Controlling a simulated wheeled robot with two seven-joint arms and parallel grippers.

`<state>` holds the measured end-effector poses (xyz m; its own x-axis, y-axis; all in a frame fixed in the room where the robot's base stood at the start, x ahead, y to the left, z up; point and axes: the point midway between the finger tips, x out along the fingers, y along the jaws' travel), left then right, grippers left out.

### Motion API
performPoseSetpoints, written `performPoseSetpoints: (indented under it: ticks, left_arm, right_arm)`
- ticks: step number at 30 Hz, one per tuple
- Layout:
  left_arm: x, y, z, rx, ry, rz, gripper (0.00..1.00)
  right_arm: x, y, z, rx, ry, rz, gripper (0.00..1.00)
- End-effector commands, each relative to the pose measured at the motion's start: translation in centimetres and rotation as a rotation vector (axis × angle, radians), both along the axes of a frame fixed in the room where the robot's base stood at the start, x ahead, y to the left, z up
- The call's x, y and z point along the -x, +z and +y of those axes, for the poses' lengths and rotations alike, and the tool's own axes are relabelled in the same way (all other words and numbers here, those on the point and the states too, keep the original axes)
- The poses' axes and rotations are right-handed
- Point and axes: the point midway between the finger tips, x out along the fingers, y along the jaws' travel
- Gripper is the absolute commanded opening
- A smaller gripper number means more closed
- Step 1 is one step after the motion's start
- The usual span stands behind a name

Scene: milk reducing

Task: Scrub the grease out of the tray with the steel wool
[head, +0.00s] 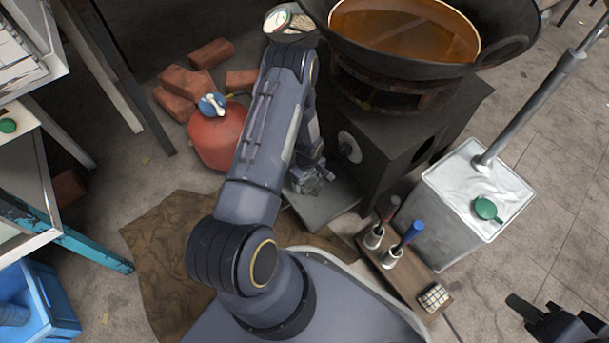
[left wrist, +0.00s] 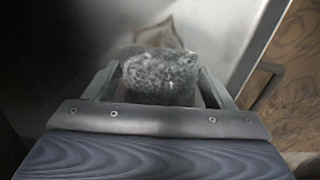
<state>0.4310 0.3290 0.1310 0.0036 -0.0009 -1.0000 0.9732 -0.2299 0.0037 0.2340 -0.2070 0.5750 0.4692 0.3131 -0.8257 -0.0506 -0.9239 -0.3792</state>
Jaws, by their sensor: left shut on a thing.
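My left gripper (head: 311,178) reaches down over the grey metal tray (head: 338,206) beside the dark stove box. In the left wrist view my left gripper (left wrist: 158,85) is shut on the grey steel wool (left wrist: 160,76), a rough pad between its two fingers. Beyond the wool, a brown grease stain (left wrist: 165,32) shows on the pale tray (left wrist: 222,28). The wool hides part of the stain, and I cannot tell whether it touches the tray. My right gripper (head: 533,312) is at the lower right, away from the tray; its fingers are too dark to judge.
A large wok (head: 508,52) of brown liquid stands on the stove (head: 440,115). A red gas cylinder (head: 216,140) and bricks (head: 208,53) lie left of my arm. A metal canister (head: 440,225) and a wooden tool holder (head: 411,284) stand right of the tray.

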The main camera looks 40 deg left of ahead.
Motion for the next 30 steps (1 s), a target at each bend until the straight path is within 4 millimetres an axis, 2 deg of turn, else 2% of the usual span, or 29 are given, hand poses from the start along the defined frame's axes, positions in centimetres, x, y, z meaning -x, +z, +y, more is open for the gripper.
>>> performPoseSetpoints:
  ticks: [6, 14, 23, 30]
  left_arm:
    - [0.6, 0.1, -1.7, 0.000, -0.003, 0.002, 0.58]
    - [0.6, -0.4, -2.0, -0.001, 0.001, 0.000, 0.58]
    - [0.1, -0.4, 0.1, -0.003, 0.005, -0.002, 0.59]
    - [-0.4, -0.1, 1.6, -0.003, 0.002, -0.001, 0.58]
  right_arm:
    - [0.0, 0.2, 0.0, 0.000, 0.000, 0.000, 0.33]
    - [0.0, -0.4, 0.0, 0.000, 0.000, 0.000, 0.33]
    - [0.0, -1.1, 0.0, 0.000, 0.000, 0.000, 0.33]
    - [0.0, -0.9, 0.0, 0.000, 0.000, 0.000, 0.33]
